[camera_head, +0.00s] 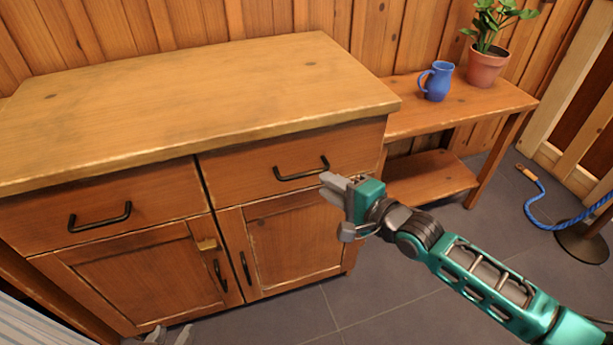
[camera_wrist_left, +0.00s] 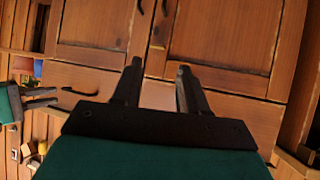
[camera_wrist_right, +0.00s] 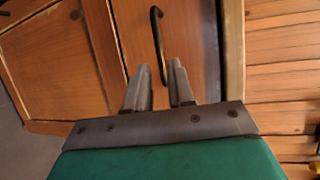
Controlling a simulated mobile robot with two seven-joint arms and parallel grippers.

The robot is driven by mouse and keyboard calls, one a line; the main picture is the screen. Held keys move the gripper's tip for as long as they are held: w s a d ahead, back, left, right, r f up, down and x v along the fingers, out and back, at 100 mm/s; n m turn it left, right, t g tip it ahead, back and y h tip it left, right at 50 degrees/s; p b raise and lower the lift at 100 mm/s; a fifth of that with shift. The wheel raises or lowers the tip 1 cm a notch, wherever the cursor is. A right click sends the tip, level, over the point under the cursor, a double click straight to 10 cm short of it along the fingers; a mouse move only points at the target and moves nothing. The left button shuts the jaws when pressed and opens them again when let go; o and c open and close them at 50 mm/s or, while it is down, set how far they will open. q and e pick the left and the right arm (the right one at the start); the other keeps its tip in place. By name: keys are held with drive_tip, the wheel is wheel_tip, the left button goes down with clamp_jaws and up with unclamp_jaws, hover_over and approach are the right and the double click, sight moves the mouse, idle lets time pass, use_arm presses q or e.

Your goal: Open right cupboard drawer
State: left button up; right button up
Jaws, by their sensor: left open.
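The right cupboard drawer (camera_head: 245,175) is shut, with a black bar handle (camera_head: 301,171) on its front. My right gripper (camera_head: 340,205) is close to the right end of this handle. In the right wrist view the handle (camera_wrist_right: 158,45) runs away ahead of the fingertips, its near end seen between them. The right fingers (camera_wrist_right: 160,85) are parted with nothing held; whether they touch the handle cannot be told. My left gripper (camera_head: 168,337) is low at the bottom edge, in front of the left door. In its wrist view its fingers (camera_wrist_left: 157,85) are apart and empty.
The left drawer (camera_head: 150,205) and both cupboard doors are shut; a wooden latch (camera_head: 206,244) sits on the left door. A side table (camera_head: 450,115) at right holds a blue jug (camera_head: 436,82) and a potted plant (camera_head: 487,65). Floor before the cupboard is clear.

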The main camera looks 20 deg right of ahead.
sight(307, 172)
drive_tip(key=b+x, duration=0.2)
drive_tip(key=x, duration=0.5)
drive_tip(key=shift+w+a, duration=0.15)
drive_tip(key=shift+w, duration=0.05)
drive_tip(key=shift+c, duration=0.5)
clamp_jaws()
